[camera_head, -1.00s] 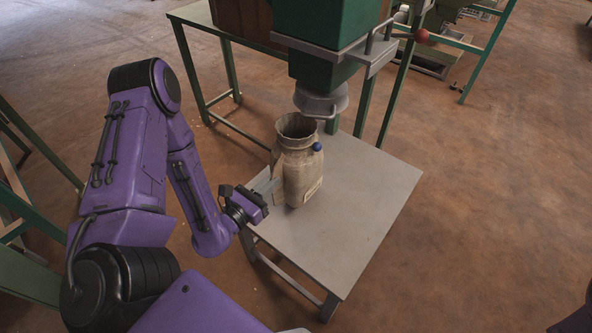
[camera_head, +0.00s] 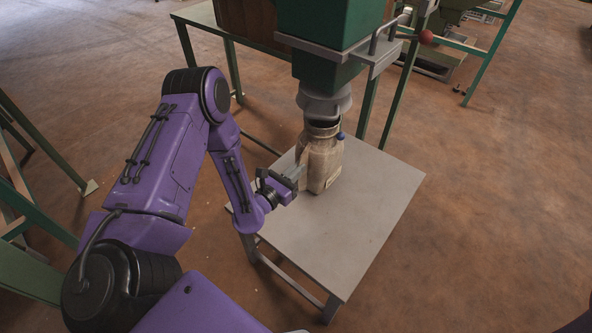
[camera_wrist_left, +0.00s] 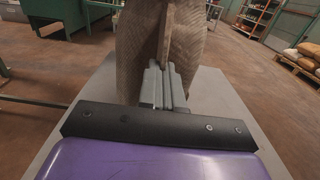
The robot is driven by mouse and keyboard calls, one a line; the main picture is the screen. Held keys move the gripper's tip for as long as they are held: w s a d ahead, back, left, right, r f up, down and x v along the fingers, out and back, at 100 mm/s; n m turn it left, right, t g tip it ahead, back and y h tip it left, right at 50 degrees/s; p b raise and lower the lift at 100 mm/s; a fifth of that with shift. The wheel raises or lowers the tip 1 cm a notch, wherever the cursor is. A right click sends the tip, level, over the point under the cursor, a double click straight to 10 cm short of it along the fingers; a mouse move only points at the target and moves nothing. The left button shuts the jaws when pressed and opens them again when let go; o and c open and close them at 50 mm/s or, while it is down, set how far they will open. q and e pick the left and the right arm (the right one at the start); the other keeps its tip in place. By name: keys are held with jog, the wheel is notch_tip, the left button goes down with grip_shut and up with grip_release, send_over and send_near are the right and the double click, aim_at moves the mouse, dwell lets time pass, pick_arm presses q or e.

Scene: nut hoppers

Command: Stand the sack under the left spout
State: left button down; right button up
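The tan sack (camera_head: 322,163) stands upright on the grey table, its open mouth just below the grey round spout (camera_head: 324,104) of the green hopper (camera_head: 318,38). The spout hides part of the mouth in the head view. A blue knob-like piece (camera_head: 340,136) shows at the sack's neck. My left gripper (camera_head: 296,174) is at the sack's near left side. In the left wrist view my left gripper's fingers (camera_wrist_left: 164,88) are close together on a fold of the sack (camera_wrist_left: 140,45). My right gripper is not in view.
The grey table (camera_head: 350,235) is bare in front and to the right of the sack. A lever with a red knob (camera_head: 426,37) sticks out right of the hopper. Green frames (camera_head: 28,190) stand at the left. Filled sacks on a pallet (camera_wrist_left: 306,55) lie far right in the wrist view.

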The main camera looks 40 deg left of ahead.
pick_arm(q)
jog(key=shift+f, duration=0.15)
jog(key=c, duration=1.3)
grip_release()
jog(key=s, duration=0.8)
jog(key=s+a, duration=0.1)
jog(key=s, duration=0.3)
